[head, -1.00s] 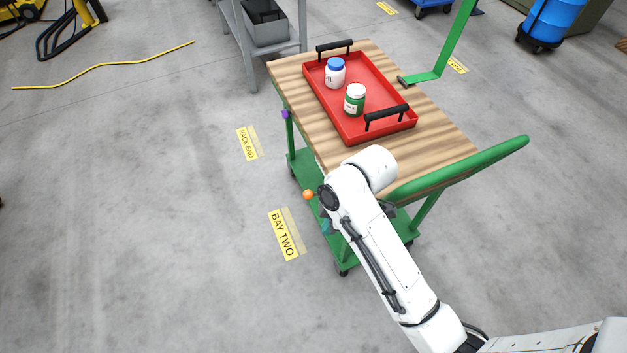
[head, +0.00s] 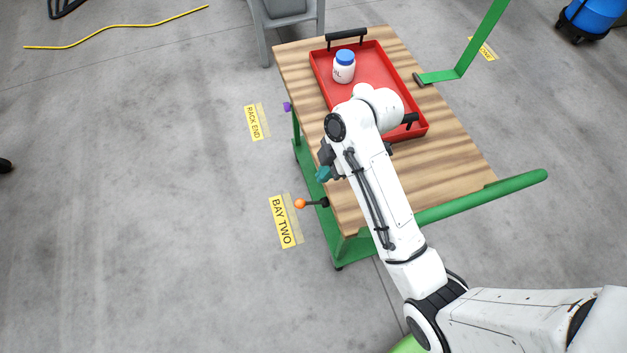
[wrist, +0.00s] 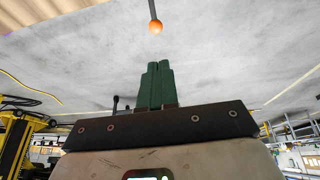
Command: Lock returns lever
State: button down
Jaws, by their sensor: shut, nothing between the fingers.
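A lever with an orange ball knob (head: 300,203) and a dark shaft sticks out from the left side of the green cart, below the wooden top (head: 455,150). A purple knob (head: 287,106) shows farther back on the same side. I cannot tell from any label which one is the returns lever. My gripper (head: 323,174), with teal fingers, is shut and empty beside the cart's left edge, between the two knobs and nearer the orange one. In the wrist view the orange knob (wrist: 155,27) hangs on its shaft beyond the shut fingertips (wrist: 158,66), apart from them.
A red tray (head: 322,75) with black handles stands on the cart top and holds a white bottle with a blue cap (head: 344,66). My arm covers part of the tray. A green push handle (head: 480,200) crosses the near end.

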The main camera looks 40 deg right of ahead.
dwell(0.3)
jog(key=p, duration=0.1)
send_near(301, 202)
jog(key=x, duration=0.5)
jog(key=shift+a, duration=0.15)
jog(key=shift+x, duration=0.8)
jog(key=shift+w+f, duration=0.1)
